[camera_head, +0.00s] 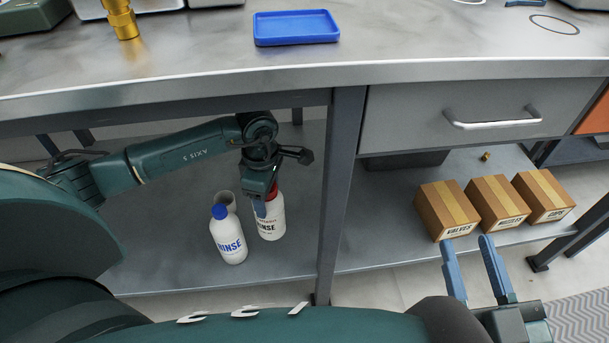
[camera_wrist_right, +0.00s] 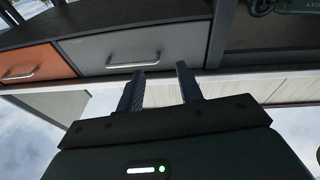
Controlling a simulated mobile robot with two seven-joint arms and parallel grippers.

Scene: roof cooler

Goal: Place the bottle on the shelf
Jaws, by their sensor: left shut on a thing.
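A white bottle with a red cap (camera_head: 270,220) stands on the lower shelf (camera_head: 180,260) under the bench. My left gripper (camera_head: 262,204) reaches down to it and is shut on its upper part. A white bottle with a blue cap and the label RINSE (camera_head: 229,240) stands just left of it, with a pale round object (camera_head: 225,198) partly hidden behind. My right gripper (camera_head: 475,265) is open and empty in front of the bench. Its two fingers also show apart in the right wrist view (camera_wrist_right: 160,88).
Cardboard boxes (camera_head: 447,213) stand in a row on the lower right shelf. A dark upright post (camera_head: 340,190) divides the shelf bays. A drawer with a handle (camera_head: 490,110) is above the boxes. A blue tray (camera_head: 296,28) lies on the bench top.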

